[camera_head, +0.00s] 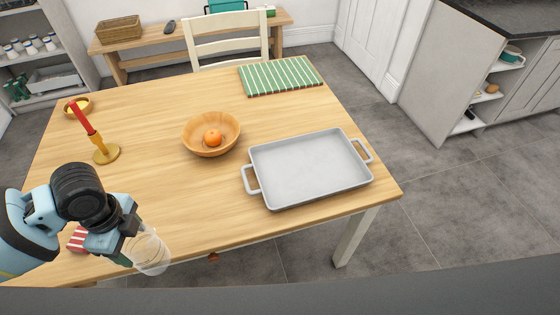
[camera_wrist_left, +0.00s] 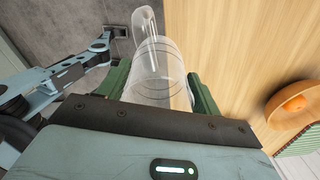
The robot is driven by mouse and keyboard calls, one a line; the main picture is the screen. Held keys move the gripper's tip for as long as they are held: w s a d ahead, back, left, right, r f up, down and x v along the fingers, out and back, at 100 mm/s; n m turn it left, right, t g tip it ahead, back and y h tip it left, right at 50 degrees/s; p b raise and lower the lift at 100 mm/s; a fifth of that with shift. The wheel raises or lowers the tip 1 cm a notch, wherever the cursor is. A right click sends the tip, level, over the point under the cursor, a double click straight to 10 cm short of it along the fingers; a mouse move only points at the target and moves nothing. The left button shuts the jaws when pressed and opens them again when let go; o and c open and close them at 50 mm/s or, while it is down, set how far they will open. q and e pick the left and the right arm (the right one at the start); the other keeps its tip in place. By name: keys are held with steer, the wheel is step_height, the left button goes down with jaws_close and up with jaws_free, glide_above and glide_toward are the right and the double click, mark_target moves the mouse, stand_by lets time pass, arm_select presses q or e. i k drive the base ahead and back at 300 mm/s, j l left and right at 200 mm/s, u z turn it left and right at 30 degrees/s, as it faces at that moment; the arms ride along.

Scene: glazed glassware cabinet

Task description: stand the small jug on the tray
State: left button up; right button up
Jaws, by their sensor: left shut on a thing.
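The small jug (camera_head: 151,254) is clear glass. My left gripper (camera_head: 132,251) is shut on it at the near left edge of the table, in the head view. In the left wrist view the jug (camera_wrist_left: 153,72) sits between the green finger pads (camera_wrist_left: 156,88), with its handle pointing away. Whether it touches anything below cannot be told. The grey tray (camera_head: 258,160) lies on the right part of the table, empty, well to the right of the jug. An arm of mine, likely the right, with its gripper (camera_wrist_left: 101,46) shows small at the left wrist view's upper left; its jaws are unclear.
On the wooden table (camera_head: 200,195) a wooden bowl (camera_head: 190,134) with an orange (camera_head: 212,138) stands left of the tray. A red candle in a yellow holder (camera_head: 107,154) stands at left. A green striped mat (camera_head: 280,75) lies at the back. The table's front middle is clear.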

mark_target(285, 168)
steer(key=i+l, duration=0.1)
steer(key=l, duration=0.35)
steer(key=i+l, duration=0.1)
steer(key=l, duration=0.35)
steer(key=i+l, duration=0.1)
steer(key=l, duration=0.3)
steer(key=i+l, duration=0.1)
steer(key=l, duration=0.35)
